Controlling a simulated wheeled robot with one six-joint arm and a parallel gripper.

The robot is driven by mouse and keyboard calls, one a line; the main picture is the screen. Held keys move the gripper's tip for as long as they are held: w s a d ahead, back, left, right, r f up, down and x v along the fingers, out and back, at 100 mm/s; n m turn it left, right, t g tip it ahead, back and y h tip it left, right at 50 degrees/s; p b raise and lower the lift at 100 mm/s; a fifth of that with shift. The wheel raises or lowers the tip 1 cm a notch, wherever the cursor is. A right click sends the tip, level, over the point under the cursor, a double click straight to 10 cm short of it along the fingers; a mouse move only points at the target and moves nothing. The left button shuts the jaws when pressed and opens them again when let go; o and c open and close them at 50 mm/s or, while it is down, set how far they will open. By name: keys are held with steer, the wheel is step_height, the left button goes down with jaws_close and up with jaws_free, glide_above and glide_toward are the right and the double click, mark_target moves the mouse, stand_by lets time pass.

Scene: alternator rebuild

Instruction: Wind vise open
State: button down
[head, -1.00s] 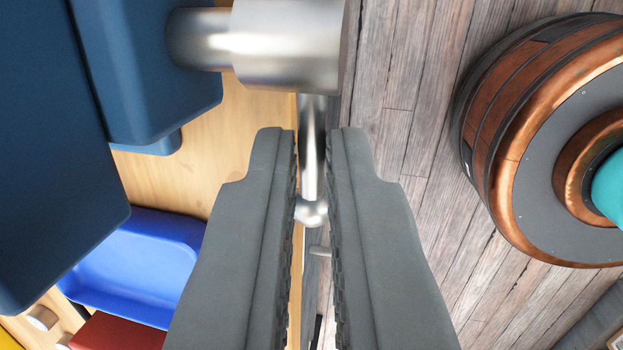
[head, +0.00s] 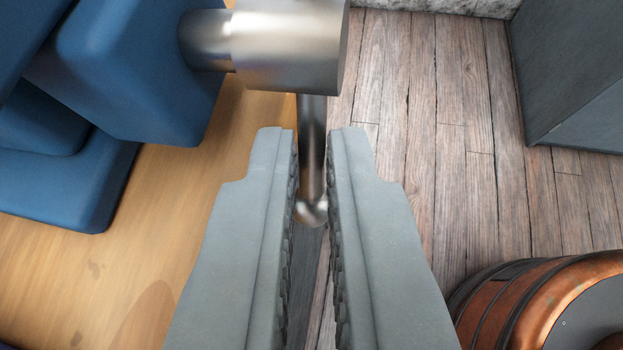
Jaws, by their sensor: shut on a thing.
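The blue vise (head: 140,70) stands on the wooden bench top at the upper left. Its metal screw ends in a thick cylindrical hub (head: 285,50) at the top middle. A thin metal handle bar (head: 311,150) runs down from the hub and ends in a rounded knob (head: 312,212). My gripper (head: 312,145) has its two grey fingers on either side of the bar and is shut on it near the knob. The far side of the hub and the other end of the bar are out of view.
The bench top (head: 190,220) lies to the left, with its edge under the handle. To the right is the plank floor (head: 400,150). A copper-and-dark round object (head: 530,310) stands at the lower right, and a dark grey box (head: 575,80) at the upper right.

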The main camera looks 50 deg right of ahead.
steer(key=shift+f+t+h, duration=0.35)
steer(key=shift+t+h, duration=0.05)
steer(key=shift+h, duration=0.4)
steer(key=shift+d, duration=0.1)
steer(key=c, duration=1.5)
jaws_free()
steer(key=shift+c, duration=0.2)
steer(key=v, duration=1.7)
steer(key=shift+a+f, duration=0.15)
steer(key=shift+a, duration=0.05)
steer(key=shift+s, duration=0.1)
